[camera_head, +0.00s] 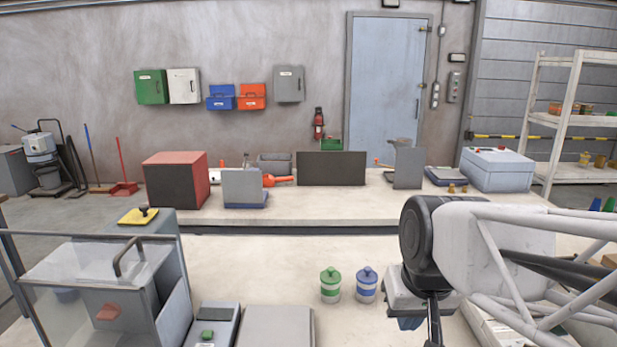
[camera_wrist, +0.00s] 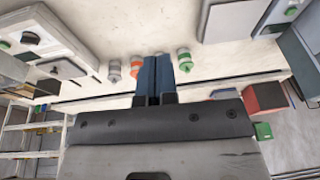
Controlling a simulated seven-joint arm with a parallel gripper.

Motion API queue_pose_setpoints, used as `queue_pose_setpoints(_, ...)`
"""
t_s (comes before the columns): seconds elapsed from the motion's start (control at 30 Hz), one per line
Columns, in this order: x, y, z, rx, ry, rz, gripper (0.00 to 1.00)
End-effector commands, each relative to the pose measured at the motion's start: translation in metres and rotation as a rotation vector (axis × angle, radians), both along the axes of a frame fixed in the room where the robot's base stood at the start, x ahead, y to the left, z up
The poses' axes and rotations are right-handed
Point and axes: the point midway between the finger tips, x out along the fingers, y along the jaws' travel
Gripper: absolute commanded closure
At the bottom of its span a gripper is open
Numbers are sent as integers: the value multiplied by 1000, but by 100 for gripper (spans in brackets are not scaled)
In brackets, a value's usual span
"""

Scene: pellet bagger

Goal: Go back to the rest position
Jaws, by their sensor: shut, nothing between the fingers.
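My gripper (camera_head: 409,322) hangs at the lower right of the head view, over the front bench and right of two small lidded canisters. In the wrist view its blue fingers (camera_wrist: 155,77) are together with nothing held. The arm reaches in from the right edge. The green canister (camera_head: 330,286) and the blue canister (camera_head: 366,286) stand upright on the bench, apart from the gripper. The wrist view shows a green-lidded canister (camera_wrist: 184,60) beside the fingers, and an orange-lidded one (camera_wrist: 135,67) on the other side.
A machine with a clear guard (camera_head: 75,270) stands at the left. A grey box with a green button (camera_head: 208,325) and a flat grey box (camera_head: 277,327) are at the front. The rear bench holds a red-sided box (camera_head: 176,180), a dark panel (camera_head: 331,168) and a white-blue case (camera_head: 497,170).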

Motion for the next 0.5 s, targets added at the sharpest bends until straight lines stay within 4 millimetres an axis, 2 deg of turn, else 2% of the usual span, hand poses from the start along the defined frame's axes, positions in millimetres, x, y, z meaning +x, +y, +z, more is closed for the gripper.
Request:
queue_pose_setpoints(0.1, -29, -17, -15, -26, 10, -29, 100)
queue_pose_setpoints(0.2, -46, -25, -25, -41, 20, -45, 100)
queue_pose_setpoints(0.33, -58, -32, -32, -55, 27, -57, 100)
queue_pose_setpoints(0.5, -62, -34, -35, -58, 30, -60, 100)
